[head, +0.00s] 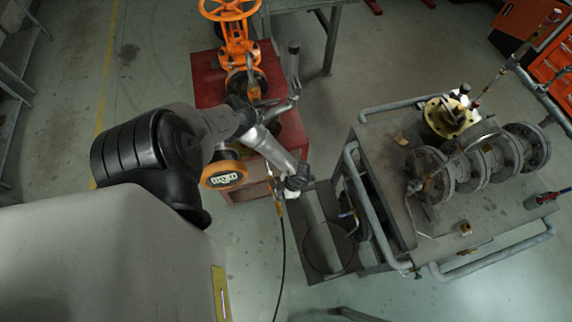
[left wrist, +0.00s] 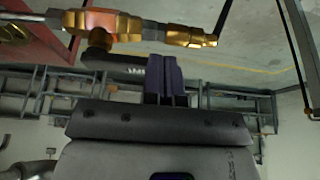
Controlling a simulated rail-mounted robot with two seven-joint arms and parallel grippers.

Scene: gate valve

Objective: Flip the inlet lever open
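The orange gate valve (head: 238,45), with a handwheel, stands on a red stand (head: 208,92). My left arm reaches in from the left, and its gripper (head: 293,184) is low beside the stand's right side, near a small brass fitting (head: 278,208) with a dark hose. In the left wrist view, my left gripper's purple fingers (left wrist: 165,75) are together, with no gap visible. Just beyond them is a row of brass fittings (left wrist: 180,35). A dark rounded lever-like handle (left wrist: 98,40) runs rightward to beside the fingers; I cannot tell whether they touch. My right gripper is out of view.
A grey cart (head: 385,215) with tubular rails stands to the right and carries a flanged pipe assembly (head: 470,165). An orange cabinet (head: 540,35) is at the far right. Bare floor (head: 150,40) lies to the left of the stand.

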